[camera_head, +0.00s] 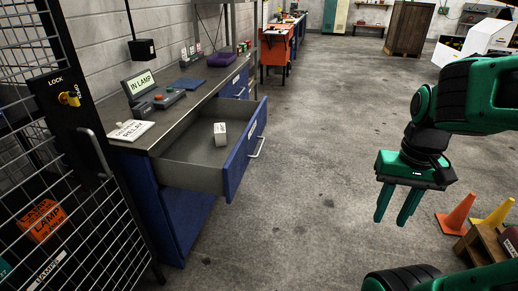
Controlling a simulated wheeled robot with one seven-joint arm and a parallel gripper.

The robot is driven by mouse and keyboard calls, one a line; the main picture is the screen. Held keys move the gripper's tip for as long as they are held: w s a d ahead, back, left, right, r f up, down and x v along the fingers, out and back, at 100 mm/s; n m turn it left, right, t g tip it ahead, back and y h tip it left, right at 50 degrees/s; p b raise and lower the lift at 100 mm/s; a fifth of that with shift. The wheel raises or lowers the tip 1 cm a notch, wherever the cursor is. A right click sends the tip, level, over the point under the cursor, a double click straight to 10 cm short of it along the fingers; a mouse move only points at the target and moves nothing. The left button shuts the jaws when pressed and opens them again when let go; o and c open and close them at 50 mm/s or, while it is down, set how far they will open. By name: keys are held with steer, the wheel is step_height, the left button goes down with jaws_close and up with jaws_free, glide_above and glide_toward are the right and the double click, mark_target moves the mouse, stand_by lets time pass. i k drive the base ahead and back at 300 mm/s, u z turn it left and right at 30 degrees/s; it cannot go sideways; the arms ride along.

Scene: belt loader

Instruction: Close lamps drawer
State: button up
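The open drawer has a blue front (237,167) and a grey interior, and sticks out from the blue workbench (180,212) along the left wall. Its pale bar handle (258,147) faces right into the room. A label on the front is too small to read, so I cannot tell that it says lamps. A small white box (220,135) is inside the drawer. My gripper (396,216) hangs at the right, pointing down, well apart from the drawer. Its two green fingers are separated with nothing between them.
A wire cage door (85,150) with a yellow lock stands at the left. The bench top holds a device with an "IN LAMP" sign (138,83) and a white card (131,130). Cones (458,213) and a pallet stand at right. Floor between drawer and gripper is clear.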

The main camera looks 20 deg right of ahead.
mark_target(190, 160)
steer(key=z, duration=0.05)
steer(key=i, duration=1)
steer(key=u, duration=0.05)
